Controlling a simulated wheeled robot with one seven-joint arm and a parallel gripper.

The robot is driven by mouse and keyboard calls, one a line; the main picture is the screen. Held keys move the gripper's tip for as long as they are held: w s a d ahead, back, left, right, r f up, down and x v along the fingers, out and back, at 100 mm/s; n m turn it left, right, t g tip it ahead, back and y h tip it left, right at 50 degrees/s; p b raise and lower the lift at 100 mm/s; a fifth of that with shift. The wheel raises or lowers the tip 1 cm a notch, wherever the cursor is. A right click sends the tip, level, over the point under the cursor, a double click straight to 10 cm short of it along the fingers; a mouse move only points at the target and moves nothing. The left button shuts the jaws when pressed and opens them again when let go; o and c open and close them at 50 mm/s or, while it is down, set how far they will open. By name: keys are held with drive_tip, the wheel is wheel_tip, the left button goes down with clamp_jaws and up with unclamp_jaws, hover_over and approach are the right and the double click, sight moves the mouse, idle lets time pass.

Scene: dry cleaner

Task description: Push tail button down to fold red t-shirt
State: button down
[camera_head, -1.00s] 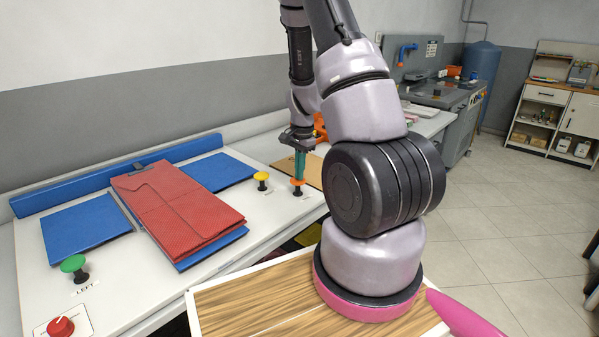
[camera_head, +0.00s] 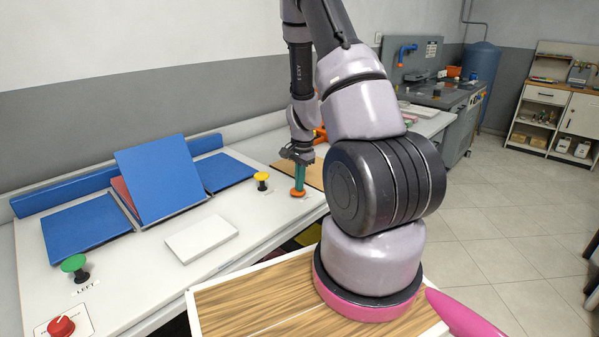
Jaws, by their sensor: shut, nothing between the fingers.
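The red t-shirt (camera_head: 124,192) is mostly hidden; a strip of it shows at the left edge of the raised blue middle panel (camera_head: 160,180). That panel stands tilted up over the shirt. The orange button (camera_head: 297,193) is at the right of the white table, with my gripper (camera_head: 299,178) directly above it. The gripper's teal fingers are shut and empty, pointing down at the button and seeming to touch it. The yellow button (camera_head: 262,177) is just left of it. The green button (camera_head: 74,263), labelled LEFT, is at the front left.
Blue side panels lie flat at left (camera_head: 85,228) and right (camera_head: 222,172). A white block (camera_head: 201,238) is on the table in front of the raised panel. A red knob (camera_head: 60,327) is at the near left corner. A wooden-topped surface (camera_head: 250,300) is below my arm.

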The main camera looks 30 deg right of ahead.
drive_tip(key=shift+s+a+f, duration=0.15)
drive_tip(key=shift+s+f, duration=0.1)
idle(0.7)
wheel_tip(320, 180, up, 14)
drive_tip(key=shift+d+r, duration=0.2)
drive_tip(key=shift+d, duration=0.25)
idle(0.3)
drive_tip(key=s+a+r+n+t, duration=0.1)
drive_tip(key=s+a+r, duration=0.15)
drive_tip(key=r, duration=0.25)
drive_tip(key=s+a+r+n+t+y, duration=0.1)
drive_tip(key=a+r+n, duration=0.1)
drive_tip(key=a+r, duration=0.3)
drive_tip(key=s+a+r+n+t, duration=0.1)
drive_tip(key=s+a+r, duration=0.1)
drive_tip(key=r, duration=0.4)
drive_tip(key=s+a+r+n+t, duration=0.3)
drive_tip(key=s+a+r+n, duration=0.3)
drive_tip(key=s+r, duration=0.4)
drive_tip(key=s, duration=0.3)
drive_tip(key=shift+a+t, duration=0.15)
drive_tip(key=shift+t, duration=0.15)
